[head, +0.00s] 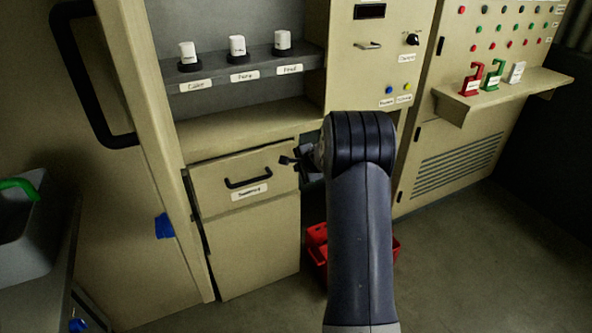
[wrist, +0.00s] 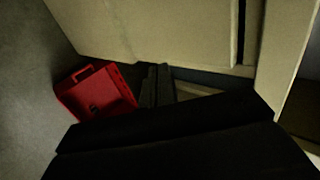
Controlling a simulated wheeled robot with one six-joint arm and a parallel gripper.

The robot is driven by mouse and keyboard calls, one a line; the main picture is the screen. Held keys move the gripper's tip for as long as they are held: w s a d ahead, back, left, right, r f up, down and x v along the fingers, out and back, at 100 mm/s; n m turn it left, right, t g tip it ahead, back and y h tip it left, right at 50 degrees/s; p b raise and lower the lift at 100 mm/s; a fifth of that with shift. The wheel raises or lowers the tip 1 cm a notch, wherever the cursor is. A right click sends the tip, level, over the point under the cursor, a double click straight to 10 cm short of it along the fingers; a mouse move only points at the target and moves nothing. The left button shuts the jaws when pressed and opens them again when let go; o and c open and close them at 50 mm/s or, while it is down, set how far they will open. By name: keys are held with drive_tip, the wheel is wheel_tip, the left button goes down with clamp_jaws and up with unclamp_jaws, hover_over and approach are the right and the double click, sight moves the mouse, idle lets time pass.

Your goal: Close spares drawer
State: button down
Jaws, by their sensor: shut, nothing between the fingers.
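The drawer front (head: 222,190) is a beige panel with a black bar handle (head: 248,181) and a small white label below it, too blurred to read. The front seems to stand slightly out from the cabinet; I cannot tell by how much. My gripper (head: 288,160) is shut and empty, beside the drawer's upper right corner, right of the handle. I cannot tell whether it touches the front. In the wrist view the dark fingers (wrist: 156,84) show near the middle, close to beige panels. My arm hides the area right of the drawer.
Above the drawer is an open recess with a shelf (head: 225,75) of several white-topped items. A tall door with a black handle (head: 90,80) stands at left. A red box (head: 316,240) is on the floor, also in the wrist view (wrist: 95,92). A ledge (head: 500,95) juts out at right.

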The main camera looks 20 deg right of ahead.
drive_tip(key=v, duration=0.8)
drive_tip(key=shift+f, duration=0.15)
